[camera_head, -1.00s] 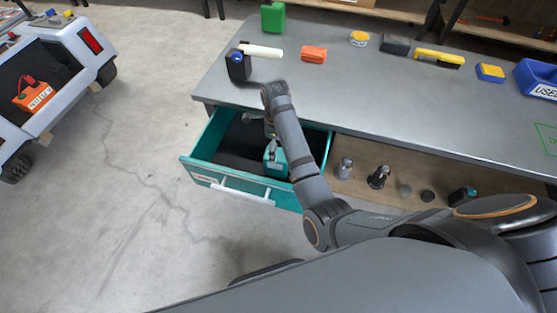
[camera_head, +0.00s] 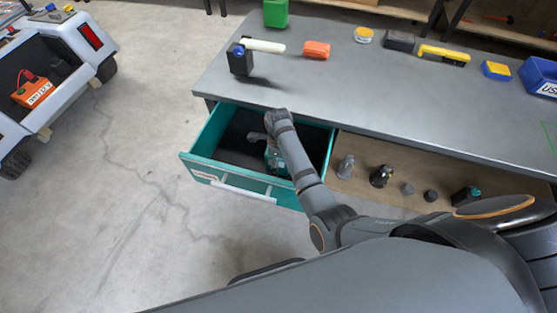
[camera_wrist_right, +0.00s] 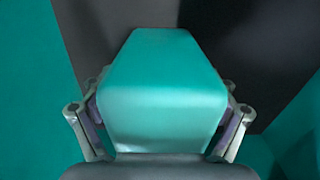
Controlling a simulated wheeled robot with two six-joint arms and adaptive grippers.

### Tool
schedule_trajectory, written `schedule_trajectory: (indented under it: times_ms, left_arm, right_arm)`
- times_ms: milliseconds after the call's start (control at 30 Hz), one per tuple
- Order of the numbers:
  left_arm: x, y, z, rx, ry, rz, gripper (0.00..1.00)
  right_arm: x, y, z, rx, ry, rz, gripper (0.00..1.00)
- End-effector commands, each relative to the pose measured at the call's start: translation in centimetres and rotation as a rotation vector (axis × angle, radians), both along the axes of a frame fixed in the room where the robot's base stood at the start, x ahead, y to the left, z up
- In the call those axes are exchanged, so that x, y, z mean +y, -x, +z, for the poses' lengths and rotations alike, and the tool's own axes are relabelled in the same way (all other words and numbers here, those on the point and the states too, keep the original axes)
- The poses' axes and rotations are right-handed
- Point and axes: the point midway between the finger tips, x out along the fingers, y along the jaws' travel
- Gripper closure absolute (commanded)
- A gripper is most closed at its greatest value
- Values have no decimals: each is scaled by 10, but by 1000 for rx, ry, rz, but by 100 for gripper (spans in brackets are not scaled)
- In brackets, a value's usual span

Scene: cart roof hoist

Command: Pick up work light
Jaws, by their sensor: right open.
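A teal block-like body, which looks like the work light (camera_wrist_right: 162,95), lies in the open teal drawer (camera_head: 195,170) on its dark floor. In the wrist view it fills the middle, between the two fingers of my right gripper (camera_wrist_right: 161,108). The fingers stand on either side of it, open; I cannot tell whether they touch it. In the head view my right arm reaches down into the drawer, and its wrist hides much of the gripper and the work light. My left gripper is not in view.
The grey workbench (camera_head: 330,85) stands above the drawer, with a black block (camera_head: 241,62) near its left edge. Drawer walls surround my right gripper. Several small tools stand on the wooden shelf (camera_head: 345,192) at the right. A cart (camera_head: 70,50) is at far left; open floor lies between.

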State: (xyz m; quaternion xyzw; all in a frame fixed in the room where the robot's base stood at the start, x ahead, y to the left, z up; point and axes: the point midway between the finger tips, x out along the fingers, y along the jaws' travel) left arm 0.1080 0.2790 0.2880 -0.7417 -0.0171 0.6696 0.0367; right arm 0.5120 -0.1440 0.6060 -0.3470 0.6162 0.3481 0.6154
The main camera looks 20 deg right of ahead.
Motion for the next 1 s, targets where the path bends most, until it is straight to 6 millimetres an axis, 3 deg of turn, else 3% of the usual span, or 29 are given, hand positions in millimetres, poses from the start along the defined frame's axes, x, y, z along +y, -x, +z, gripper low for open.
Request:
schedule_trajectory:
  times_ms: [200, 600, 1000]
  left_arm:
    - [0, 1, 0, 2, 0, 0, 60]
    - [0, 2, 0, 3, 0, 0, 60]
    - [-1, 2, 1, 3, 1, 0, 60]
  right_arm:
    - [0, 0, 0, -1, 0, 0, 15]
    - [0, 0, -1, 0, 0, 0, 69]
    - [0, 1, -1, 2, 0, 0, 71]
